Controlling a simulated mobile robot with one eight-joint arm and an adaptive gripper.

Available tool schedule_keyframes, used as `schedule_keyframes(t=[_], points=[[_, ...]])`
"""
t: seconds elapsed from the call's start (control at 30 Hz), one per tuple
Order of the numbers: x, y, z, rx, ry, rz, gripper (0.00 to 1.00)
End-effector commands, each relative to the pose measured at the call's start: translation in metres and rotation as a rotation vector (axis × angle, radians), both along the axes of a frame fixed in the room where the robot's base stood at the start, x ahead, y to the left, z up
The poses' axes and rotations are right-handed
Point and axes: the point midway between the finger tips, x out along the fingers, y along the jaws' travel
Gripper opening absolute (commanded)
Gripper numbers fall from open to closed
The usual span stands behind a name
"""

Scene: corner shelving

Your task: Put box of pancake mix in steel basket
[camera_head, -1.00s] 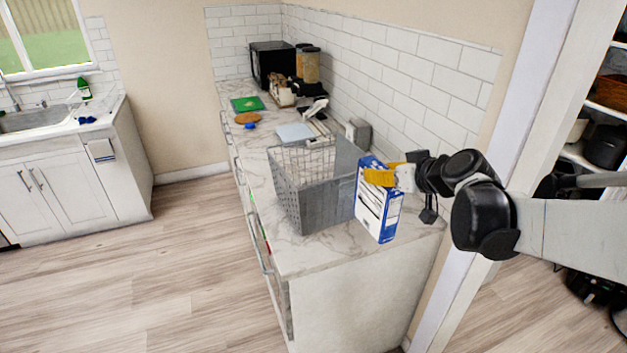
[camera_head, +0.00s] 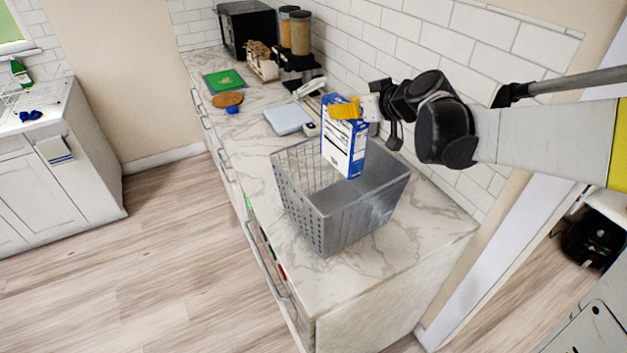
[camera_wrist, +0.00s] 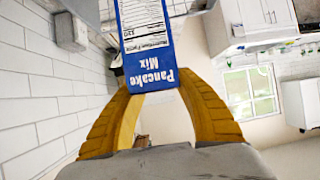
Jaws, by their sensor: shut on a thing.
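The pancake mix box (camera_head: 344,146) is blue and white and hangs upright from my gripper, over the far right part of the steel basket. Its lower end appears at or just inside the basket's rim; I cannot tell how deep. My gripper (camera_head: 346,108), with yellow fingers, is shut on the top of the box. In the wrist view the box (camera_wrist: 148,50) shows its "Pancake Mix" label between the two yellow fingers (camera_wrist: 152,98). The grey steel basket (camera_head: 345,222) stands open on the marble counter (camera_head: 365,272), and its inside looks empty where visible.
Dispensers (camera_head: 300,35) and a black microwave (camera_head: 246,28) stand at the back. The tiled wall (camera_head: 440,50) runs close along the right.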

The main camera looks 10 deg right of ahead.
Motion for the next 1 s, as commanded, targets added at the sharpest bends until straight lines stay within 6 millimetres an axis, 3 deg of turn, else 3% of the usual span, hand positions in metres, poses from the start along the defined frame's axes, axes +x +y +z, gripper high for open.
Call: schedule_keyframes(t=[0.03, 0.3, 0.47, 0.7, 1.0], points=[[0.0, 0.0, -0.026, 0.0, 0.0, 0.0, 0.15], [0.0, 0.0, -0.09, 0.0, 0.0, 0.0, 0.15], [0.0, 0.0, -0.112, 0.0, 0.0, 0.0, 0.15], [-0.001, 0.0, -0.158, 0.0, 0.0, 0.0, 0.15], [-0.001, 0.0, -0.189, 0.0, 0.0, 0.0, 0.15]])
